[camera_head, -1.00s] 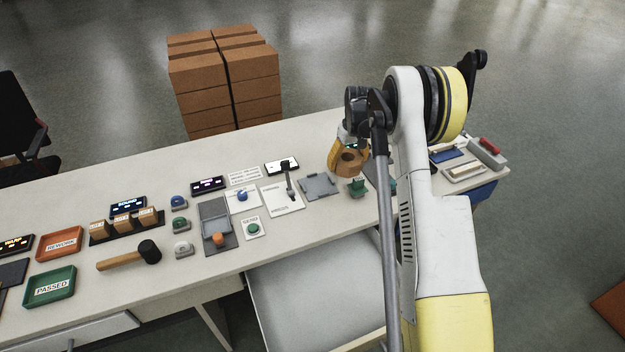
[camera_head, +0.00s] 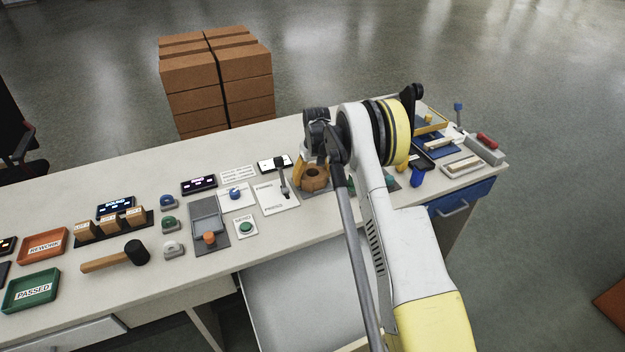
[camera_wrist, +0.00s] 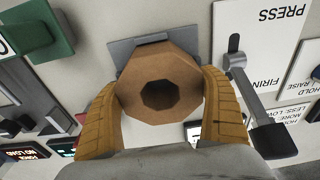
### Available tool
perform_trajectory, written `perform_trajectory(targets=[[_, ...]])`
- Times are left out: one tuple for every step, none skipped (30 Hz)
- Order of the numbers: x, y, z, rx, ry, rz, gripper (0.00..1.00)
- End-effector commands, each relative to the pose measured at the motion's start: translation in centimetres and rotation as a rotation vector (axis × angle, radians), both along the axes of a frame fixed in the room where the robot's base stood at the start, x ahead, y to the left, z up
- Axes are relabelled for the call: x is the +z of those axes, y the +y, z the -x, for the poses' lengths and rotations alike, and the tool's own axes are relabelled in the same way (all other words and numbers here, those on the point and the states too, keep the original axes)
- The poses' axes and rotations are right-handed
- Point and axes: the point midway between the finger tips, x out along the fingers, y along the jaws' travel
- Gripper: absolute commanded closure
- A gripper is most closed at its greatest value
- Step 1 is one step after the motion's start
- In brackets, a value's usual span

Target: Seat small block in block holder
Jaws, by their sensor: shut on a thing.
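My gripper (camera_wrist: 161,96) is shut on a brown octagonal block (camera_wrist: 181,71) with a dark hole in its middle. The yellow-orange fingers clasp it from both sides. In the head view, my gripper (camera_head: 308,172) and the block (camera_head: 315,184) are over the right-middle of the table. A grey plate (camera_wrist: 124,50), possibly the block holder, shows partly behind the block in the wrist view; the block hides most of it. I cannot tell whether block and plate touch. Small orange-brown blocks (camera_head: 110,222) stand on a dark rack (camera_head: 148,218) at the left.
A lever on a white panel (camera_head: 277,198) stands close left of my gripper. A green piece (camera_wrist: 37,28) is on the other side. Buttons, a mallet (camera_head: 117,257) and trays cover the left. A red-topped grey item (camera_head: 486,147) lies far right.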

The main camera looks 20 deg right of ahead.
Motion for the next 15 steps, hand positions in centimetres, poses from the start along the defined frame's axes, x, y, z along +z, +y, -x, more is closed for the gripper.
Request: perform_trajectory(targets=[[0.14,-0.01,0.00,0.000,0.000,0.000,0.54],[0.15,-0.01,0.00,0.000,0.000,0.000,0.54],[0.13,-0.01,0.01,0.000,0.000,0.000,0.54],[0.08,-0.02,0.00,0.000,0.000,0.000,0.54],[-0.01,-0.02,0.00,0.000,0.000,0.000,0.54],[-0.17,-0.02,0.00,0.000,0.000,0.000,0.54],[-0.28,-0.02,0.00,0.000,0.000,0.000,0.54],[-0.26,-0.02,0.00,0.000,0.000,0.000,0.07],[-0.21,-0.02,0.01,0.000,0.000,0.000,0.00],[-0.20,-0.02,0.01,0.000,0.000,0.000,0.00],[-0.19,-0.02,0.01,0.000,0.000,0.000,0.00],[-0.19,-0.02,0.01,0.000,0.000,0.000,0.00],[-0.18,-0.02,0.01,0.000,0.000,0.000,0.00],[-0.18,-0.02,0.00,0.000,0.000,0.000,0.00],[-0.16,-0.02,0.00,0.000,0.000,0.000,0.00]])
